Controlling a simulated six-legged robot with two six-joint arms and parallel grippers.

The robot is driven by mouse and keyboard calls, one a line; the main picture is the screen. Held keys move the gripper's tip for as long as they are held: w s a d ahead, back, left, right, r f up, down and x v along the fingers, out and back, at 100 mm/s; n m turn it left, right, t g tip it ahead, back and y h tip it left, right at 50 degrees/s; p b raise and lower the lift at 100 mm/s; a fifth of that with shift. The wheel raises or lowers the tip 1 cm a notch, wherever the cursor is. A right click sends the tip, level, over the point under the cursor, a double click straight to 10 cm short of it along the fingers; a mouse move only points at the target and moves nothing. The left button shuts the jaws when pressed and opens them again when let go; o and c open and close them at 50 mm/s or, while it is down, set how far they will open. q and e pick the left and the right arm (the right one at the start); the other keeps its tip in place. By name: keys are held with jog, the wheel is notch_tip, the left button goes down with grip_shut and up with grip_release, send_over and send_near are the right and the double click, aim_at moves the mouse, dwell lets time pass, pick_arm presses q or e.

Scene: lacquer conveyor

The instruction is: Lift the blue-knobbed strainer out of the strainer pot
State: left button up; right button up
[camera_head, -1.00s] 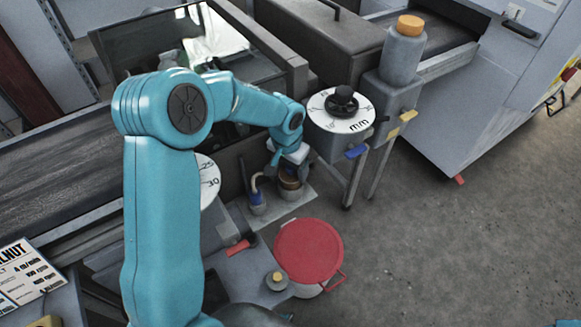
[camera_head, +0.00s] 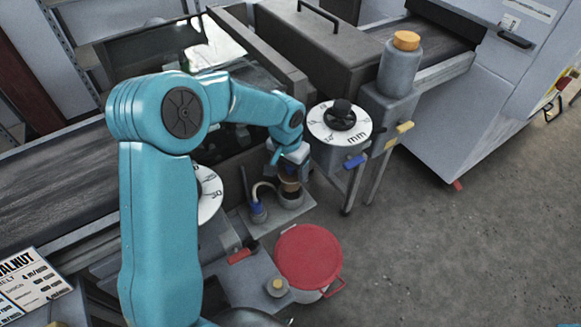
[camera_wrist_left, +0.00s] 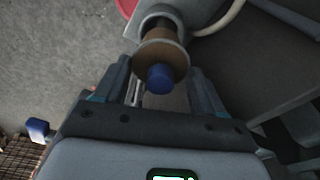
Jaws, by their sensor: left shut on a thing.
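The blue-knobbed strainer shows in the left wrist view as a blue knob (camera_wrist_left: 160,77) in front of a brown round disc, with a dark part beyond it. My left gripper (camera_wrist_left: 160,80) has its fingers on either side of the knob and is shut on it. The grey strainer pot (camera_wrist_left: 190,12) lies just beyond the brown part. In the head view my left gripper (camera_head: 291,158) points down over the brown strainer (camera_head: 290,187), hiding most of its knob. I cannot tell how far the strainer stands clear of the pot. My right gripper is not in view.
A small blue-and-grey pump (camera_head: 258,208) with a pale hose stands left of the strainer. A red-lidded pot (camera_head: 309,256) is nearer me. A grey box with a dial (camera_head: 330,125) stands close on the right. Open floor (camera_head: 450,240) lies right.

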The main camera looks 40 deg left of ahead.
pick_arm(q)
jog(key=shift+r, duration=0.1)
jog(key=shift+r+p, duration=0.9)
jog(key=shift+r, duration=0.55)
jog(key=shift+f, duration=0.1)
jog(key=shift+s+d, duration=0.1)
